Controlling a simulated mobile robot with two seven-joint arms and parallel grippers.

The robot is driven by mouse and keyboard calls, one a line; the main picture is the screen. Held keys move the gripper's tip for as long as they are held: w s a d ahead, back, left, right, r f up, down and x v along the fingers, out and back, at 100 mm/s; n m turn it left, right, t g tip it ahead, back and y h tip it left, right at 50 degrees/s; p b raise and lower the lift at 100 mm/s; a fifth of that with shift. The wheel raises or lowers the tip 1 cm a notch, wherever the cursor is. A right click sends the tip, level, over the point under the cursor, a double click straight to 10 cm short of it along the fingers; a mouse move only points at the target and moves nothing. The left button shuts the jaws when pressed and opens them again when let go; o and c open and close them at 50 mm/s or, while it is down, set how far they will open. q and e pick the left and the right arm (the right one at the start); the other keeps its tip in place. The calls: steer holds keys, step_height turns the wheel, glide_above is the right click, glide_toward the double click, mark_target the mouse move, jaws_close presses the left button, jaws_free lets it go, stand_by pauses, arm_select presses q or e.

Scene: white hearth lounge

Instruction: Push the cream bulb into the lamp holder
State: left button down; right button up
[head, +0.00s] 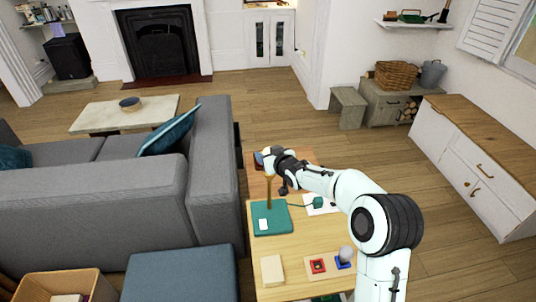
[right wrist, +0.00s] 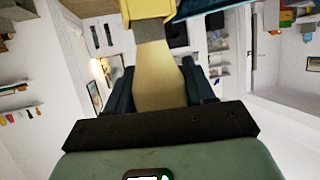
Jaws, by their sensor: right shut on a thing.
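My right gripper (head: 268,158) is at the top of the table lamp, above its brass stem (head: 268,190) and teal base (head: 270,219). In the right wrist view its dark fingers (right wrist: 160,84) are shut on the cream bulb (right wrist: 160,88), one on each side. The bulb's grey metal cap (right wrist: 151,30) points to the yellow lamp holder (right wrist: 147,7) and meets its edge. I cannot tell how deep the cap sits. In the head view the gripper hides the bulb and holder. My left gripper is not in view.
The wooden table (head: 292,240) also bears a cream block (head: 272,270), a red item (head: 318,265), a grey bulb (head: 346,253) on a blue stand and a small teal object (head: 318,202). The grey sofa (head: 218,170) stands close on the left.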

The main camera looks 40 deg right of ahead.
steer(key=shift+f, duration=0.4)
steer(key=o, duration=1.1)
steer(key=shift+r, duration=0.1)
steer(key=shift+b+v, duration=0.3)
steer(key=shift+v, duration=0.8)
steer(key=shift+p+v, duration=0.3)
steer(key=shift+v, duration=2.1)
